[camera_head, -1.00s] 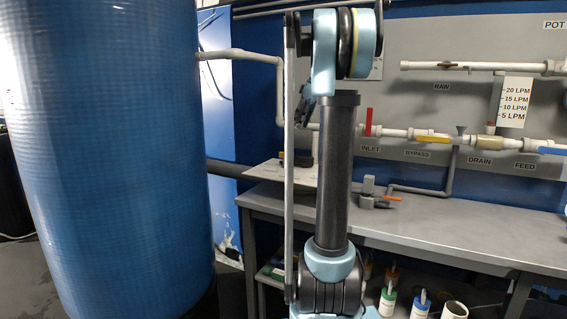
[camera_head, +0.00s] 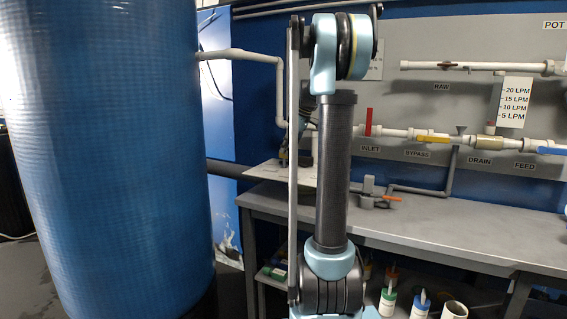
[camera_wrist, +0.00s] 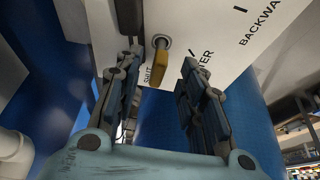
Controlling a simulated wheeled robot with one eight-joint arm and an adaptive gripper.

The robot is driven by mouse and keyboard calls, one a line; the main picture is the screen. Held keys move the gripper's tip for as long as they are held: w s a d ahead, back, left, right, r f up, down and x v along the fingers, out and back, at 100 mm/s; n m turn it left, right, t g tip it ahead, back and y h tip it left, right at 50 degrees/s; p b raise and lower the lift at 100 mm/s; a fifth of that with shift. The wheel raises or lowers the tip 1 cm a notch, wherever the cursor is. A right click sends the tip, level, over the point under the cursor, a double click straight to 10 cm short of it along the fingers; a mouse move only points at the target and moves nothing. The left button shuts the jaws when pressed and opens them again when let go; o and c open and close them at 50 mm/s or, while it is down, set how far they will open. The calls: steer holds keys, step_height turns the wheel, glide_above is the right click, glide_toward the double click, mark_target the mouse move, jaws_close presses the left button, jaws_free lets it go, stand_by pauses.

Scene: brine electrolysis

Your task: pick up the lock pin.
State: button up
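In the wrist view a small yellow-brown piece (camera_wrist: 158,67) sticks out below a round metal fitting (camera_wrist: 161,42) on a white labelled panel (camera_wrist: 210,30). It looks like the lock pin, but I cannot be sure. My gripper (camera_wrist: 160,58) is open, with one finger left and one right of the yellow piece. Neither finger visibly touches it. In the head view my arm hides most of this area. Only part of my wrist shows behind the thin upright rod, and I cannot make out the pin there.
The panel bears "FILTER" and "BACKWASH" lettering. A dark bar (camera_wrist: 129,16) is close to the left finger. In the head view a large blue tank (camera_head: 110,150) stands left. White piping with valves (camera_head: 432,138) runs along the wall above a grey bench (camera_head: 450,220).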

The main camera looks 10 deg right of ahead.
mark_target(285, 158)
steer(key=shift+x, duration=2.15)
steer(key=shift+w+a, duration=0.1)
steer(key=shift+w, duration=0.1)
jaws_close()
steer(key=shift+r, duration=0.15)
